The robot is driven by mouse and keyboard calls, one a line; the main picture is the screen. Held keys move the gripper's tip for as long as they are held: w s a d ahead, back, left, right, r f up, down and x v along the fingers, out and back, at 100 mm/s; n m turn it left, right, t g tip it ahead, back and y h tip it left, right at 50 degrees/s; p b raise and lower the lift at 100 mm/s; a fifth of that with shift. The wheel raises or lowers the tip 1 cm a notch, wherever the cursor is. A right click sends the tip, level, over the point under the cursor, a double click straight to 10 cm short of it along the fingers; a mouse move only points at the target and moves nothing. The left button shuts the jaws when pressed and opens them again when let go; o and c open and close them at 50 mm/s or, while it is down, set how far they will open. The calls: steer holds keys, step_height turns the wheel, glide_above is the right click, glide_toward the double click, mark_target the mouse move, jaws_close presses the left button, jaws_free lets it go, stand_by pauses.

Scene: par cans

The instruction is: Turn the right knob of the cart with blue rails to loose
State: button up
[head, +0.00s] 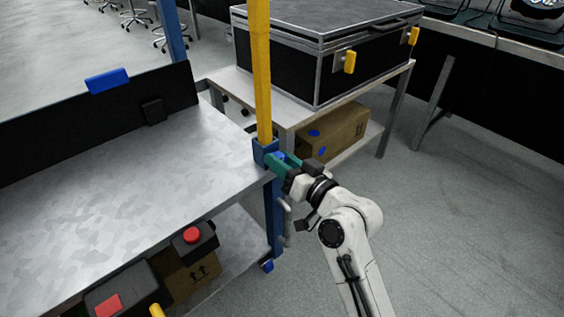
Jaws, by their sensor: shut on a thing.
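The cart (130,180) with blue posts fills the left of the head view, with a pale metal top. At its right corner a yellow upright post (262,75) stands in a blue socket (262,152). My gripper (278,159), with teal fingers, reaches this socket from the right. It is shut on the right knob, of which at most a small bit of blue shows between the fingers. The fingers hide the rest, so I cannot tell how far the knob is turned.
A dark-fronted bench (470,70) stands at back right. Floor (460,220) is clear on the right.

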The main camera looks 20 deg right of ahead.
steer(key=shift+f, duration=0.2)
steer(key=o, duration=1)
steer(key=shift+r, duration=0.1)
steer(key=shift+o, duration=0.2)
steer(key=p+v, duration=0.1)
steer(key=v, duration=0.9)
steer(key=shift+s+p, duration=0.3)
steer(key=shift+s, duration=0.1)
steer(key=shift+d, duration=0.1)
steer(key=s+a+f+n+g, duration=0.1)
steer(key=s+a+f+g, duration=0.1)
steer(key=s+f+g, duration=0.5)
steer(key=s+d+f+g+h, duration=0.3)
steer(key=s+f+g, duration=0.1)
steer(key=s+f, duration=0.4)
steer(key=s+d+f+g+h, duration=0.3)
steer(key=s+f+g, duration=0.2)
steer(key=s, duration=0.6)
step_height(320, 180, up, 31)
steer(key=p, duration=3.1)
steer(key=shift+s+r+m, duration=0.2)
steer(key=shift+m, duration=0.2)
